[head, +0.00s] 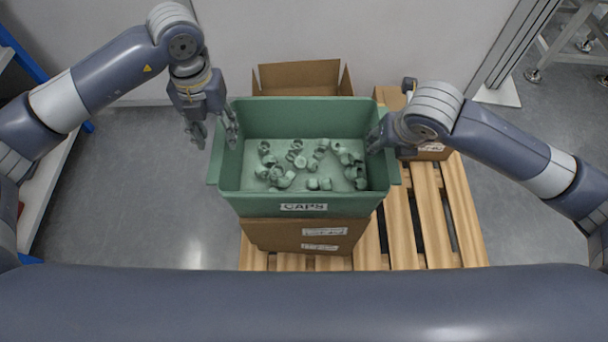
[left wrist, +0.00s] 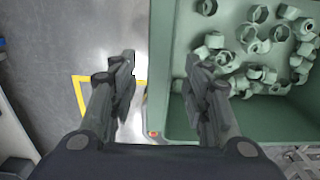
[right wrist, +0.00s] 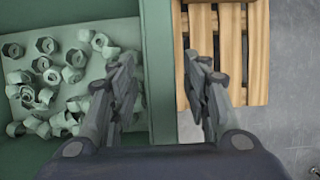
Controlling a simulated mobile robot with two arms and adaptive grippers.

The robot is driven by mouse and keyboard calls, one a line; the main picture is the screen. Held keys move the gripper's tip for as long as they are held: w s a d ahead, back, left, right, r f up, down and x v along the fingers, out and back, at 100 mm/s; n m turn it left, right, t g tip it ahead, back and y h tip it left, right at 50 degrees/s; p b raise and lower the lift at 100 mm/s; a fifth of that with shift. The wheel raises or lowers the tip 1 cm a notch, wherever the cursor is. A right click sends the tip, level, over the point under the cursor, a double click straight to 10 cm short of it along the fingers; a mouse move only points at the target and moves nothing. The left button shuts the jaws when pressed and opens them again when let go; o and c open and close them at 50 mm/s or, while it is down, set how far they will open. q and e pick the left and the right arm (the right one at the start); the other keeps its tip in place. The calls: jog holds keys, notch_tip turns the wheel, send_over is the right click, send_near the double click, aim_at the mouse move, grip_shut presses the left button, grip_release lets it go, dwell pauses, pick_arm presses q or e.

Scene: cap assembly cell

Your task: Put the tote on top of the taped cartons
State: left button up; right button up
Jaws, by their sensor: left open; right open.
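The green tote (head: 304,207), labelled CAPS and holding several green caps, rests on a brown taped carton (head: 305,235) on the pallet. My left gripper (head: 212,132) is open at the tote's left side. In the left wrist view its fingers (left wrist: 165,85) straddle the tote's side wall (left wrist: 160,60), one outside and one over the inside. My right gripper (head: 376,140) is open at the tote's right side. In the right wrist view its fingers (right wrist: 165,80) straddle the right wall (right wrist: 158,60). Neither visibly clamps the wall. The carton's top is hidden under the tote.
An open-flapped carton (head: 300,76) stands behind the tote. Another carton (head: 430,152) sits at the right, partly hidden by my right arm. The wooden pallet (head: 432,215) has bare slats at the right. Shelving (head: 50,185) stands at the left, with clear floor between.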

jog(key=shift+r, duration=0.1)
pick_arm(q)
notch_tip(320, 180, up, 8)
pick_arm(e)
jog(key=v, duration=1.1)
jog(key=shift+s+r, duration=0.25)
jog(key=shift+r, duration=0.1)
